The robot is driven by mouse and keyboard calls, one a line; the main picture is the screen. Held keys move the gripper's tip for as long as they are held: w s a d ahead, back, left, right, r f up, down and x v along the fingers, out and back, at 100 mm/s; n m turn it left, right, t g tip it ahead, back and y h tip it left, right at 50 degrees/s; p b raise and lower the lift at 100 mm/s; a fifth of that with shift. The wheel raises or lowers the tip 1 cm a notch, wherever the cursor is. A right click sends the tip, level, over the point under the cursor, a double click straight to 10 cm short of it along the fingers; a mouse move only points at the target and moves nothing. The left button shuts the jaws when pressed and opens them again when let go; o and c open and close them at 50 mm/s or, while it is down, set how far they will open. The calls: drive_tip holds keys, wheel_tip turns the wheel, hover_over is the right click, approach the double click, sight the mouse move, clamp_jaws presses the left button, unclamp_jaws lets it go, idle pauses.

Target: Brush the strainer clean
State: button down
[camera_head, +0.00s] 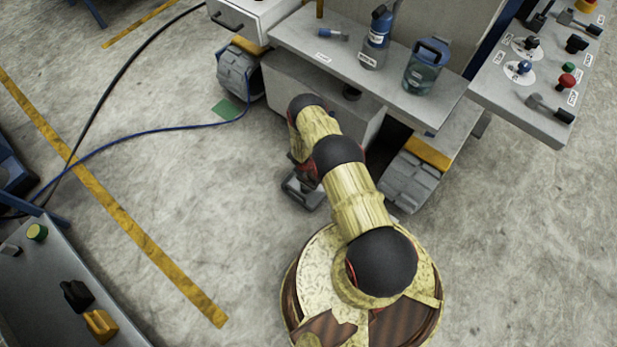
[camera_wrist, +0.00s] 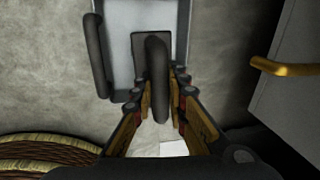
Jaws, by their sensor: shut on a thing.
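In the wrist view, my gripper (camera_wrist: 158,108) is shut on a dark rounded handle (camera_wrist: 157,72). The handle stands over a grey boxy piece (camera_wrist: 177,20) with a dark recess and a dark side bar at its left. I cannot tell whether the handle belongs to this piece, or whether either is the strainer or the brush. In the head view the grey-and-dark piece (camera_head: 306,195) shows low, beside my arm and before the machine; my gripper is mostly hidden there. A small blue-ended tool (camera_head: 332,34) lies on the shelf; I cannot tell whether it is a brush.
The grey shelf (camera_head: 300,40) holds a blue-topped bottle (camera_head: 376,40) and a teal jar (camera_head: 426,68). A control panel (camera_head: 535,85) juts out at right. A drawer (camera_head: 255,12) stands at upper left. Hoses cross the floor at left. Open floor (camera_head: 520,250) lies at right.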

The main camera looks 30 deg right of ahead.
drive_tip(key=shift+w+a+f+b, duration=0.15)
drive_tip(key=shift+w+b, duration=0.2)
drive_tip(key=shift+b, duration=0.55)
drive_tip(key=shift+w+a, duration=0.35)
drive_tip(key=shift+w, duration=0.3)
drive_tip(key=shift+s, duration=0.1)
drive_tip(key=shift+s+d+r+p, duration=0.1)
drive_tip(key=shift+s+d+p, duration=0.25)
drive_tip(key=shift+s+p, duration=0.5)
drive_tip(key=shift+s+d+r+p, duration=0.1)
drive_tip(key=shift+s+d+p, duration=0.25)
drive_tip(key=shift+p, duration=0.85)
drive_tip(key=shift+s, duration=0.1)
drive_tip(key=shift+w+a+f+b, duration=0.1)
drive_tip(key=shift+w+a+b, duration=0.2)
drive_tip(key=shift+b, duration=0.7)
drive_tip(key=shift+w+a+f+b, duration=0.1)
drive_tip(key=shift+w+b, duration=0.3)
drive_tip(key=shift+b, duration=0.55)
drive_tip(key=shift+w+r, duration=0.1)
drive_tip(key=shift+w+a, duration=0.3)
drive_tip(key=shift+w, duration=0.3)
drive_tip(key=shift+s, duration=0.1)
